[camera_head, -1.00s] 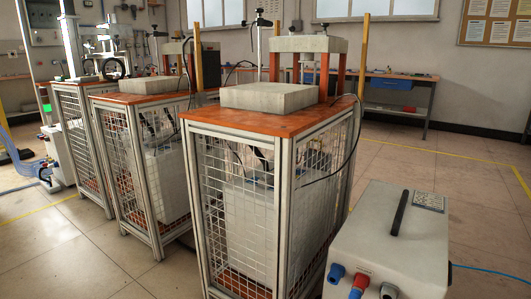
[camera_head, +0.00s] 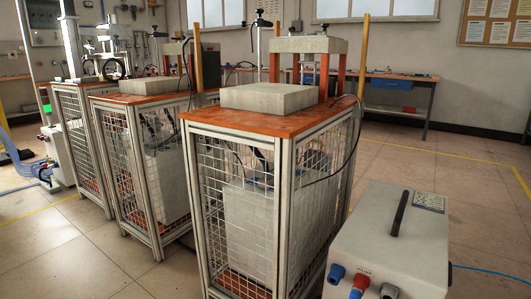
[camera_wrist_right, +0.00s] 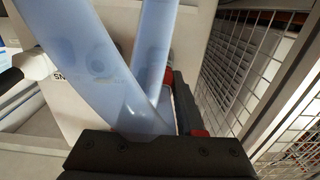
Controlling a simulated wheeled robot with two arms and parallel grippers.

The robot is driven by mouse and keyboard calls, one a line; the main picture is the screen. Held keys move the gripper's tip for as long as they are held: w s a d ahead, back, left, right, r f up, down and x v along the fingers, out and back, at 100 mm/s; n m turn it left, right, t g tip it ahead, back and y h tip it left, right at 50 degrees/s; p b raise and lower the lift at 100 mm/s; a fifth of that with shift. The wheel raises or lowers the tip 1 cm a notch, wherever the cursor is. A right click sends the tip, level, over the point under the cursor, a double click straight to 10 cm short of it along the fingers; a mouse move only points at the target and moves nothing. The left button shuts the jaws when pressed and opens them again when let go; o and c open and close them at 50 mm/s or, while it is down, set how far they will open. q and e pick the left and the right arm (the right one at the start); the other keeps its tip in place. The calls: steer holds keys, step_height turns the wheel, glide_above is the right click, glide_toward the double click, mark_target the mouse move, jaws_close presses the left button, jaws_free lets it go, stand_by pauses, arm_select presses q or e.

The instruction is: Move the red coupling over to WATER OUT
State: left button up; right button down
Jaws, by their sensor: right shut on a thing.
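My right gripper (camera_wrist_right: 180,115) is at the lower middle of the right wrist view, its dark body across the bottom. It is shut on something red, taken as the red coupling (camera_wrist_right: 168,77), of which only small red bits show. Pale blue see-through hoses (camera_wrist_right: 95,65) cross in front and hide most of the grip. Faint round shapes show through the hose, on a pale panel; WATER OUT cannot be read. My left gripper is not in view, and the head view shows neither gripper.
A wire mesh cage (camera_wrist_right: 265,85) stands close on the right in the wrist view. In the head view, a pale box (camera_head: 390,245) with blue and red fittings (camera_head: 362,281) stands at lower right, beside an orange-topped caged bench (camera_head: 275,122). Floor is clear at far right.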

steer(key=shift+s+a, duration=0.15)
steer(key=shift+p+v, duration=1.4)
steer(key=shift+v, duration=1.4)
